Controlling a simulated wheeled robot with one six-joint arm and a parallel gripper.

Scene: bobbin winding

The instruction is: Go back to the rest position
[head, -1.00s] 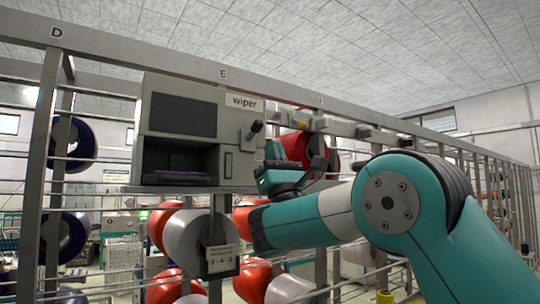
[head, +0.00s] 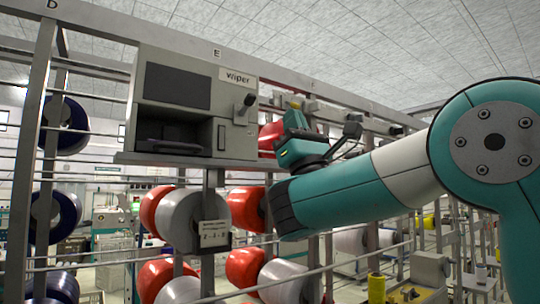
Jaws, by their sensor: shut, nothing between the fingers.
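My arm comes in from the right in the head view, its large teal elbow at the right edge and its forearm reaching left to the wrist. My gripper (head: 350,132) is small and dark, above the wrist and pointing up and to the right. It is shut and holds nothing that I can see. Its fingertips are hard to make out against the rack behind.
A metal rack (head: 32,150) with rails spans the view. Red, white and dark blue bobbins sit on it, including a white one (head: 185,222) with a tag below the box. Open space shows above the arm.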

